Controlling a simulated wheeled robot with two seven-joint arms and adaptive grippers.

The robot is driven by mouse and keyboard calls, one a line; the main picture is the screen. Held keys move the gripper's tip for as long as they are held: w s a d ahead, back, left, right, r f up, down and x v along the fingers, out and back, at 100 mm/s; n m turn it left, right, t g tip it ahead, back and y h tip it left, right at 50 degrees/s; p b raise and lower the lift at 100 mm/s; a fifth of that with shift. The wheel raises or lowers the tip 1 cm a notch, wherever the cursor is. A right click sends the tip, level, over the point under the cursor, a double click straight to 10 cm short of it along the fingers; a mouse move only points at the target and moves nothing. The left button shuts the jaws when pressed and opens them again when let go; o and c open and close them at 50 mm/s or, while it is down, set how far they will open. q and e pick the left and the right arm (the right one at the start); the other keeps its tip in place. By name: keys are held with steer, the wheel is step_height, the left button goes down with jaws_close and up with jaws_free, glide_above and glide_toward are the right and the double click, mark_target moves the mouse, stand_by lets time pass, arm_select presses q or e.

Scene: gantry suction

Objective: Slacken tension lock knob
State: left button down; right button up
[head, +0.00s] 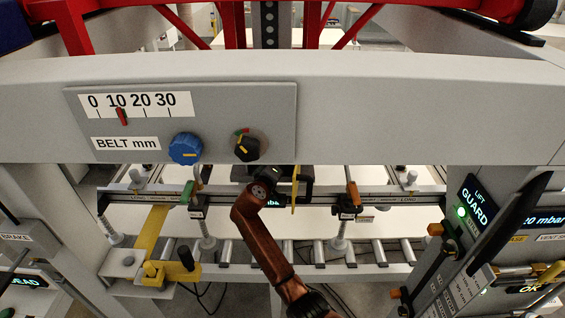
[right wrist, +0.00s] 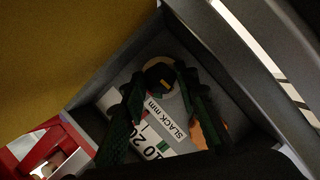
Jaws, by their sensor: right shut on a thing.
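In the right wrist view a black knob with a yellow-orange pointer mark (right wrist: 162,76) sits on a grey recessed panel beside a white SLACK mm scale (right wrist: 160,130). The dark green fingers of my right gripper (right wrist: 160,92) are on either side of this knob and shut on it. In the head view my copper right arm reaches up under the grey beam; its fingertips and the slack panel are hidden there. The beam's front panel (head: 212,100) carries a black knob (head: 247,147) with a yellow mark, a blue knob (head: 185,148) and a BELT mm scale. My left gripper is out of view.
The thick grey beam (head: 420,110) crosses above my right arm. A dark rail with suction cups and orange levers (head: 353,195) runs behind it. A yellow bracket (head: 150,232) stands left, and a GUARD panel (head: 478,205) right. Grey walls enclose the slack panel closely.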

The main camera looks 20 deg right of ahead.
steer(key=shift+n+h+b, duration=0.3)
steer(key=shift+n+h, duration=0.1)
steer(key=shift+n, duration=0.4)
steer(key=shift+a, duration=0.1)
steer(key=o, duration=1.1)
steer(key=shift+w, duration=0.1)
steer(key=shift+o, duration=0.2)
steer(key=v, duration=1.2)
steer(key=shift+f, duration=0.25)
